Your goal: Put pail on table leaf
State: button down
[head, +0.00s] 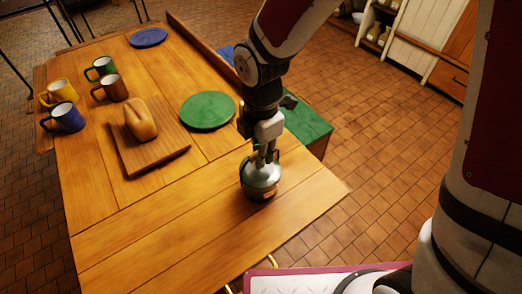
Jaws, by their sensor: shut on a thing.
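A small metal pail (260,180) with a dark lower band is at the near right part of the wooden table, on or just above the table leaf (180,240). I cannot tell whether its base touches the wood. My gripper (263,157) points straight down and is shut on the top of the pail, which looks upright. The gripper's fingers hide part of the pail's rim.
A green plate (207,111), a loaf (140,119) on a cutting board (150,158), several mugs (68,117) and a blue plate (148,37) stand farther back. A green-topped bench (308,122) is right of the table. The leaf's near left is clear.

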jog(key=shift+f, duration=0.15)
jog(key=c, duration=1.5)
grip_release()
jog(key=shift+c, duration=0.2)
notch_tip(320, 180, up, 12)
jog(key=p, duration=0.1)
jog(key=shift+r, duration=0.2)
jog(key=s+d+r+m+t, duration=0.2)
jog(key=s+d+r+m, duration=0.2)
jog(key=s+d+m, duration=0.4)
jog(key=s+d+r+m+t, duration=0.2)
jog(key=s+d+r+m, duration=0.3)
jog(key=d+m, duration=0.5)
jog(key=s+m, duration=0.2)
jog(key=m, duration=0.4)
jog(key=shift+s+d+r+m, duration=0.2)
jog(key=shift+s+d+m, duration=0.05)
jog(key=shift+s+m, duration=0.15)
